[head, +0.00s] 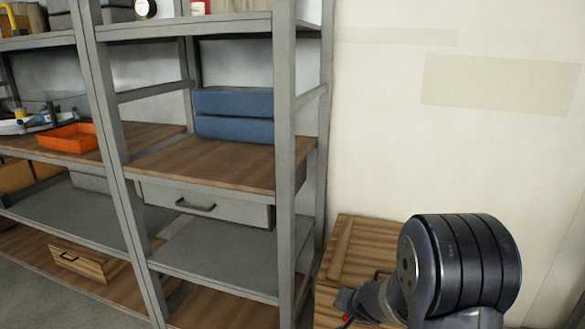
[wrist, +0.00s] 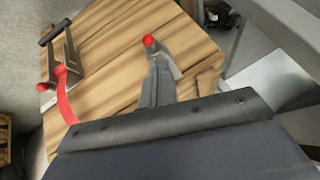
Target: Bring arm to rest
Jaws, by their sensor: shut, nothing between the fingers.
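In the wrist view, my gripper (wrist: 150,45) shows as a narrow grey piece with a red end, beyond a dark bolted plate. It looks shut and holds nothing. Behind it in the picture is a wooden box or crate (wrist: 105,45) with a planked top. I cannot tell if the gripper touches it. In the head view, my dark ribbed arm is at the lower right, in front of the same kind of wooden crate (head: 345,255). The gripper itself is largely hidden there.
A grey frame with a dark bar and a red strip (wrist: 65,70) shows at the wrist view's left; I cannot tell what it is. Shelving (head: 285,150) stands left of the crate, with blue blocks (head: 233,115), a drawer (head: 205,207) and an orange tray (head: 70,138). A pale wall rises behind.

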